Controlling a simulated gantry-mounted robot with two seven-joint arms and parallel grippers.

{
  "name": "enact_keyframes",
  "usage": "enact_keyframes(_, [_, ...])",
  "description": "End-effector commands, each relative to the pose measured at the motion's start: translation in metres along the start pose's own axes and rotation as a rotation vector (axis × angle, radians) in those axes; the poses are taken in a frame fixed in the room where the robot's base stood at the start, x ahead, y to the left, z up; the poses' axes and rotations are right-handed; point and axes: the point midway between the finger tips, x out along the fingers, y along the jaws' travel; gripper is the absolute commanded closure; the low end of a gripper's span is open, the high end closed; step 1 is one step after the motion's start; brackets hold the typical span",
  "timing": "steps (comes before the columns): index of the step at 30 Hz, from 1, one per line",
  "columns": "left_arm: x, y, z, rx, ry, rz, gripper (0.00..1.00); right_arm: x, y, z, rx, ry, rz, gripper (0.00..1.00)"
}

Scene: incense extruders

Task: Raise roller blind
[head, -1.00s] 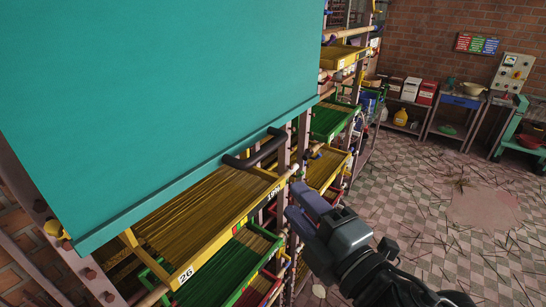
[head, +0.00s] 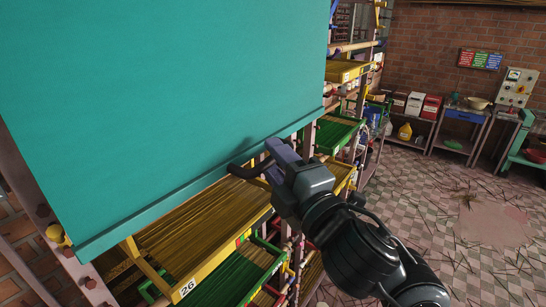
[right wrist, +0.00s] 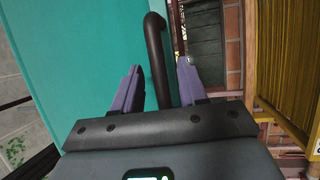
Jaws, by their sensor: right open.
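The teal roller blind (head: 170,90) hangs over the upper part of the rack in the head view, and fills the left of the right wrist view (right wrist: 85,55). Its dark handle (head: 240,169) sits at the bottom edge. In the right wrist view the curved handle (right wrist: 157,55) runs down between the purple fingers of my right gripper (right wrist: 158,88). The right gripper is open around the handle, and it also shows in the head view (head: 277,160), partly hiding the handle. My left gripper is not in view.
The rack holds yellow trays (head: 195,235) and green trays (head: 335,135) of incense sticks below and beside the blind. Side tables (head: 460,122) with boxes stand against the brick wall. The tiled floor (head: 410,190) at right is open, with scattered sticks.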

Motion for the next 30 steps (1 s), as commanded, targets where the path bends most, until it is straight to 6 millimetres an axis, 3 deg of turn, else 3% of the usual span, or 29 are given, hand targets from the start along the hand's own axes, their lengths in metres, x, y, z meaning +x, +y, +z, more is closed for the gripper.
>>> enact_keyframes(13, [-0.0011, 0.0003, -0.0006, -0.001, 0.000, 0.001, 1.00, 0.0099, -0.0005, -0.0004, -0.001, 0.001, 0.000, 0.58])
enact_keyframes(14, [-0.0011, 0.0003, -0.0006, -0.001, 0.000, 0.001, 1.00, 0.0099, -0.0005, -0.0004, -0.001, 0.001, 0.000, 0.59])
enact_keyframes(22, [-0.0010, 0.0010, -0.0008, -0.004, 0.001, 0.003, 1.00, 0.0097, -0.0004, -0.0003, -0.001, 0.001, 0.000, 1.00])
enact_keyframes(30, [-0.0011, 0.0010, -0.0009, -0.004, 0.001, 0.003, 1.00, 0.0098, -0.0002, -0.0002, -0.001, 0.000, 0.000, 1.00])
